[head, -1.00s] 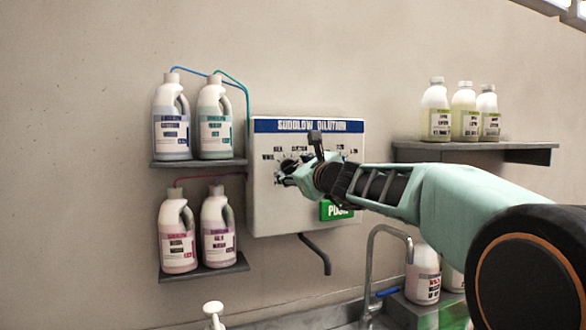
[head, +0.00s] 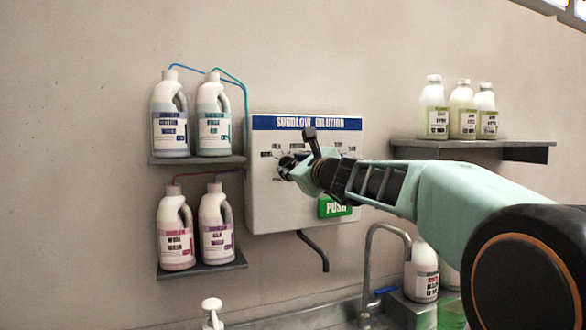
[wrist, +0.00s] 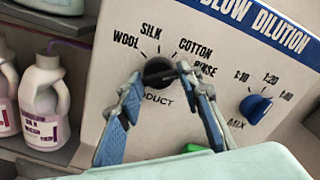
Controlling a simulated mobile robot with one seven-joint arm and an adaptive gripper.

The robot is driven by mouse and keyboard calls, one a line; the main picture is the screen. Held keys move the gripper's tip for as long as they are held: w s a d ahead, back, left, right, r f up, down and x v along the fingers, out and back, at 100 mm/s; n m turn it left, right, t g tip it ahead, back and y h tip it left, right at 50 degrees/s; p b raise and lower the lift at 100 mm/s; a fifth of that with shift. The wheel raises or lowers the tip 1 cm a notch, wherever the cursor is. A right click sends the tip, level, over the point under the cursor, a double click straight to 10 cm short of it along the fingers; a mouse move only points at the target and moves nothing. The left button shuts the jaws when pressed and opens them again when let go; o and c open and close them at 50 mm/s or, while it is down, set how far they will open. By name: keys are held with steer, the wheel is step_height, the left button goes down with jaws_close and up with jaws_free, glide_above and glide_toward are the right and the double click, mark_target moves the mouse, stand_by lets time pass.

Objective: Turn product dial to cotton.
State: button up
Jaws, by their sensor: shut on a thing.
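The product dial (wrist: 158,68) is a black knob on the white dilution panel (head: 265,205), with WOOL, SILK, COTTON and RINSE printed around its upper side. My gripper (wrist: 160,77) has one blue-grey finger on each side of the dial and is shut on it. The COTTON label (wrist: 195,52) is above and right of the dial. I cannot tell which mark the dial points to, as the fingertips cover its ends. In the head view my gripper (head: 288,172) hides most of the dial.
A blue MIX dial (wrist: 256,107) sits right of the product dial, and a green PUSH button (head: 334,207) sits below. Shelves with bottles (head: 170,120) flank the panel. A drain spout (head: 318,250) hangs under it, beside a tap (head: 372,250).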

steer(key=n+b, duration=0.2)
steer(key=n, duration=0.1)
steer(key=shift+a+f, duration=0.1)
steer(key=shift+n+b, duration=0.95)
steer(key=shift+n, duration=0.95)
steer(key=o, duration=1.2)
steer(key=shift+c, duration=0.2)
steer(key=v, duration=0.7)
steer(key=shift+s, duration=0.3)
steer(key=shift+d, duration=0.25)
